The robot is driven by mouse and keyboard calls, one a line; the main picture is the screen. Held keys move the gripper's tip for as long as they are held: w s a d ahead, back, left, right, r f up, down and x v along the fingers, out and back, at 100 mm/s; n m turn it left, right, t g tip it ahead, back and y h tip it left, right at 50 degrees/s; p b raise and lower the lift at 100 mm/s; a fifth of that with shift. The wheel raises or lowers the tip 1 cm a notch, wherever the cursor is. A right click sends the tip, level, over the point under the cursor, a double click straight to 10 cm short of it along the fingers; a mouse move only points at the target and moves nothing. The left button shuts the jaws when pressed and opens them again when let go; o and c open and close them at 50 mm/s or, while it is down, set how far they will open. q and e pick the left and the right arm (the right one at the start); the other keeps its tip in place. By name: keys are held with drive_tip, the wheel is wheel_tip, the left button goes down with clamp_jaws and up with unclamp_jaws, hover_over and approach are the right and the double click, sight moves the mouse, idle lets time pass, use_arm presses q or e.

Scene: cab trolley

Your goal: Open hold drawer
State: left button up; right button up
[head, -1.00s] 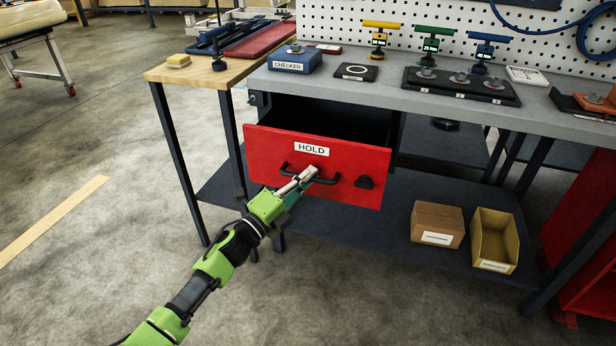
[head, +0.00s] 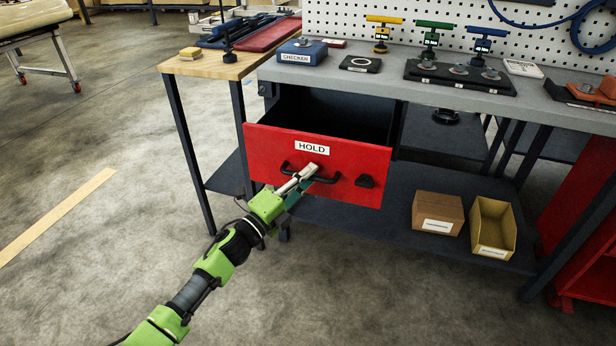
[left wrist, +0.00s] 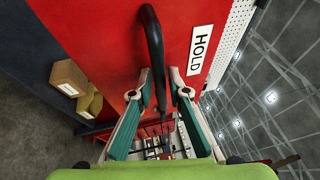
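The red hold drawer (head: 262,150) with the white HOLD label (head: 312,147) stands pulled out under the grey bench, its dark inside showing behind the front. Its black bar handle (head: 325,181) crosses the front below the label. My left gripper (head: 308,172) is at this handle, its arm coming in from the lower left. My right gripper is not in view.
The grey bench (head: 390,86) bears a blue checker box (head: 303,51) and a black tray (head: 460,92). A cardboard box (head: 437,213) and a yellow bin (head: 493,228) sit on the lower shelf. A red cabinet (head: 585,230) stands at right. The floor in front is clear.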

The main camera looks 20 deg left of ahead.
use_arm(q)
drive_tip(key=v, duration=1.2)
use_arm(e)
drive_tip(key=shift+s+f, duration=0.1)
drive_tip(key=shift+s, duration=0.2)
